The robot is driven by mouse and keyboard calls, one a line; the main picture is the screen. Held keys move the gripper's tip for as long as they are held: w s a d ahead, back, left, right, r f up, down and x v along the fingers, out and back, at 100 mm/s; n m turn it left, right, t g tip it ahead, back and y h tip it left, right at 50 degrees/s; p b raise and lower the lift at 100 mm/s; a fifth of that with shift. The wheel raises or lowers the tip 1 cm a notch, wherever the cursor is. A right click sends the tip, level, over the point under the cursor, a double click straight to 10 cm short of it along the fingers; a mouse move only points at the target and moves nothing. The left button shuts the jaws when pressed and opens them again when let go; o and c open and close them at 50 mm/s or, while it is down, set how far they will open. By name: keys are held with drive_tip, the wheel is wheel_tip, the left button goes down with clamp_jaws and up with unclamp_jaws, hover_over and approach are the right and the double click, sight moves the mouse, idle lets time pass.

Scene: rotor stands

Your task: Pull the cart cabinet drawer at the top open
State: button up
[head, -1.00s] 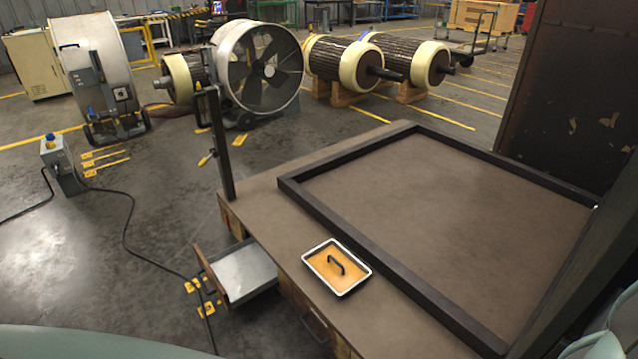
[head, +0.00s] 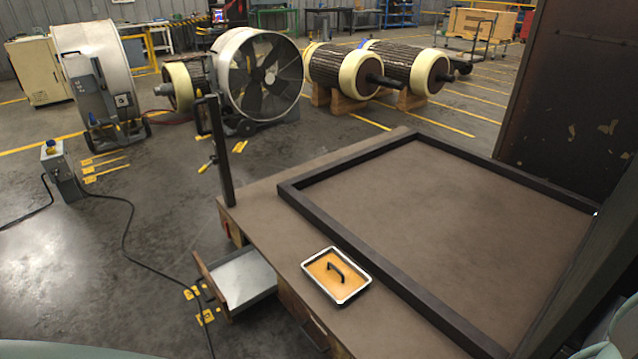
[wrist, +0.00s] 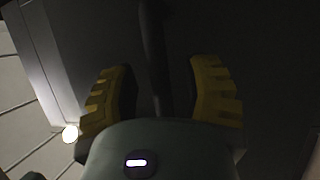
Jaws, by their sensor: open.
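The cart cabinet (head: 262,232) has a brown top with a raised dark frame. A drawer (head: 244,279) with a pale grey inside stands pulled out from its left side, below the worktop, and looks empty. Another handle-like bar (head: 315,333) shows on the cabinet's side nearer to me. My gripper (wrist: 163,92) shows only in the wrist view, with its two yellow ridged fingers wide apart. A dark bar (wrist: 154,45) runs down between the fingers; I cannot tell what it belongs to or whether the fingers touch it. The gripper's place at the cabinet is hidden in the head view.
A tray with an orange lid-like plate and black handle (head: 337,275) sits on the cart's top. A dark post (head: 221,150) rises at its back left corner. A cable (head: 130,235) crosses the floor at left. A big fan (head: 262,75) and rotors stand behind.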

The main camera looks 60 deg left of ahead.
drive_tip(key=v, duration=0.7)
idle(0.4)
drive_tip(key=shift+s+a, duration=0.1)
drive_tip(key=shift+s, duration=0.05)
idle(0.5)
